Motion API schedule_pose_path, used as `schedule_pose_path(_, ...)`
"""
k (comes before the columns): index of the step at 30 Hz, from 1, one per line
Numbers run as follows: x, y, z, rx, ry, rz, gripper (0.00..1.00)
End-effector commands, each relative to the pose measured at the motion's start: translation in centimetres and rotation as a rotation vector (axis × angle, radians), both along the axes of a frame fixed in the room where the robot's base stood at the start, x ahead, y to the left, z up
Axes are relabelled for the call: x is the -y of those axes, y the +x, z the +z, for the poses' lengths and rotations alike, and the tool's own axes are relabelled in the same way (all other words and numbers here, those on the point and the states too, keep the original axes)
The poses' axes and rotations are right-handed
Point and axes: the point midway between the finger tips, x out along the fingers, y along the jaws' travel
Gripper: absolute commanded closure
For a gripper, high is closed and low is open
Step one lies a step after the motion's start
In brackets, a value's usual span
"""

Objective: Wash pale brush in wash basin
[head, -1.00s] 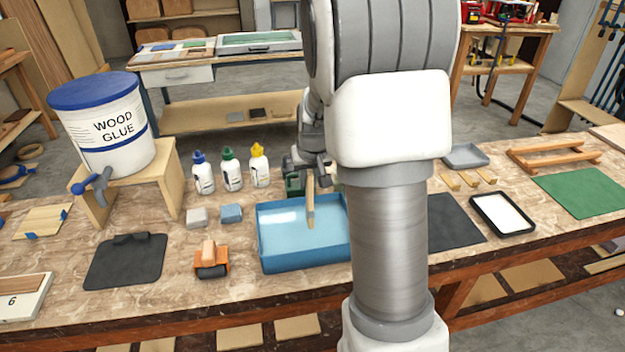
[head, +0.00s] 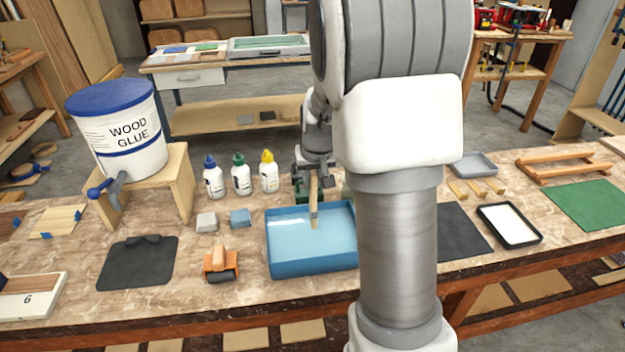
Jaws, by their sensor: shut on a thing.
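The pale brush (head: 314,208) hangs upright, bristles down, from my gripper (head: 314,175), which is shut on its upper part. The blue wash basin (head: 290,268) sits on the workbench and holds pale blue water. The brush's lower end is over or in the water, within the basin's outline; I cannot tell whether it touches the water. My arm hides part of the area at the basin's right.
Three glue bottles (head: 241,176) stand behind the basin to the left. Two small blocks (head: 240,217) and an orange-framed roller (head: 220,262) lie left of it. A dark mat (head: 137,263), a glue bucket (head: 118,130) and a white-lined tray (head: 510,224) are farther off.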

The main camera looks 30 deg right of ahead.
Motion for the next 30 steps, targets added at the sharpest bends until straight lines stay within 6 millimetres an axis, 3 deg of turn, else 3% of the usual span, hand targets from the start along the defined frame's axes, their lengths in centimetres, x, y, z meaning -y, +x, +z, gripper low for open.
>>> schedule_pose_path(17, 0.0, 0.0, 0.3, 0.001, 0.000, 0.000, 1.00)
schedule_pose_path(30, 0.0, 0.0, 4.5, 0.002, -0.001, 0.000, 1.00)
